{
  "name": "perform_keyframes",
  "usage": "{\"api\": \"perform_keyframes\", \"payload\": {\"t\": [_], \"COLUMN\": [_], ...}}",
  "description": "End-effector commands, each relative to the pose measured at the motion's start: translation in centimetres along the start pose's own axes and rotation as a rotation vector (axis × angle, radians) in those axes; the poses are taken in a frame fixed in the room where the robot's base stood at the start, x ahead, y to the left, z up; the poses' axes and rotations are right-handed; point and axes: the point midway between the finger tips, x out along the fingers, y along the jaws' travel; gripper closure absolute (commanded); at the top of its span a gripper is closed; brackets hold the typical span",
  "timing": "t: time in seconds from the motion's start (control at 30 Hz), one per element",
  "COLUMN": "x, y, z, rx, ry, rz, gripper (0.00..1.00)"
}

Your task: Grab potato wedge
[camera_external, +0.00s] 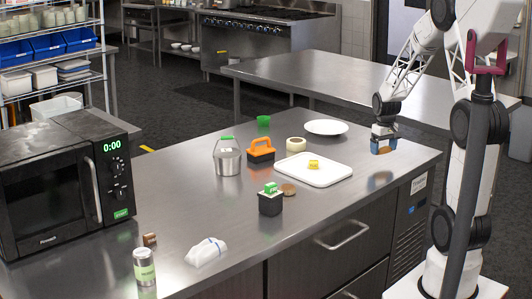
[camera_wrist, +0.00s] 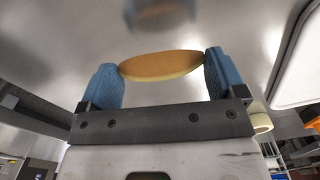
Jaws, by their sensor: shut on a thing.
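My gripper (camera_external: 383,147) is above the right end of the steel counter, and its reflection shows on the surface below. In the wrist view its two blue fingers (camera_wrist: 163,75) are shut on a potato wedge (camera_wrist: 160,65), brownish-orange on one face with a pale yellow edge. The wedge lies crosswise between the fingertips.
A white tray (camera_external: 296,172) with a yellow block (camera_external: 313,164) lies left of my gripper. The counter's right end is clear.

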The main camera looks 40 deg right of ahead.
Motion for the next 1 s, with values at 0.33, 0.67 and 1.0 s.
{"api": "perform_keyframes", "payload": {"t": [0.33,0.67,1.0], "x": [-0.4,-0.6,-0.6], "y": [-1.2,-1.7,-1.7], "z": [4.5,6.4,6.6], "rx": [0.0,0.0,0.0], "ry": [0.0,0.0,0.0], "rz": [0.0,0.0,0.0], "gripper": [0.34,0.34,0.34]}}
